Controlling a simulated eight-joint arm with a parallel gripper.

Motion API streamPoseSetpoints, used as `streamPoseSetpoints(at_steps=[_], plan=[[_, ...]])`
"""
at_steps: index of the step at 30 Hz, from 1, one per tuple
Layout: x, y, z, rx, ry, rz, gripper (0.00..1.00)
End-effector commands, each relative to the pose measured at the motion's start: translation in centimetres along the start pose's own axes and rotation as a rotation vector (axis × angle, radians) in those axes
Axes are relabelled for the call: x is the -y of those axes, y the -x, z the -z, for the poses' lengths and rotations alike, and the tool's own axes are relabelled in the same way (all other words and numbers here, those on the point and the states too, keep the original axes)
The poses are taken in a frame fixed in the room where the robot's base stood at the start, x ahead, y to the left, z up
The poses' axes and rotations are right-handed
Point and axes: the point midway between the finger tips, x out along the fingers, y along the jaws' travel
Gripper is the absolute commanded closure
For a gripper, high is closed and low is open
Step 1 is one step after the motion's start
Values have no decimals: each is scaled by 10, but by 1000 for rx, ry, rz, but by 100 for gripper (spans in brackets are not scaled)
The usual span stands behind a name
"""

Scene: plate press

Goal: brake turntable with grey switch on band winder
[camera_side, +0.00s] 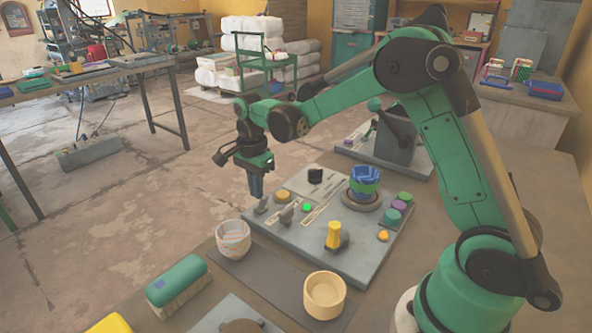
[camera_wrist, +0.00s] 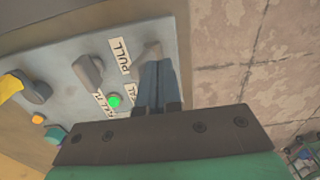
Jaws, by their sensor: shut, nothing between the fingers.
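The band winder (camera_side: 312,250) is a flat grey panel on the bench. Its turntable (camera_side: 361,203) is a round base carrying a blue and green piece. One grey switch (camera_side: 262,205) is at the panel's left edge; a second grey switch (camera_side: 287,214) sits beside it. My gripper (camera_side: 256,194) is shut and empty, pointing down at the left edge switch. In the wrist view, my fingers (camera_wrist: 157,68) partly cover that switch (camera_wrist: 152,50); I cannot tell whether they touch it. The second switch (camera_wrist: 88,68) stands clear to the left.
A lit green button (camera_side: 307,207), a yellow lever (camera_side: 334,235), an orange button (camera_side: 383,236) and a black block (camera_side: 315,176) are on the panel. In front are a white cup (camera_side: 233,239), a tan bowl (camera_side: 324,295) and a green brush (camera_side: 176,281). A grey machine (camera_side: 397,140) stands behind.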

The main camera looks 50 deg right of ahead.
Motion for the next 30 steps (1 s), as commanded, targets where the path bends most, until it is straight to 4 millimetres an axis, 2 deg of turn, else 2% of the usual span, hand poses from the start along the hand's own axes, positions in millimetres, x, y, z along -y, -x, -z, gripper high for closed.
streamPoseSetpoints(at_steps=[5,30], plan=[[2,7,0,0,0,0,100],[12,68,0,0,0,0,100]])
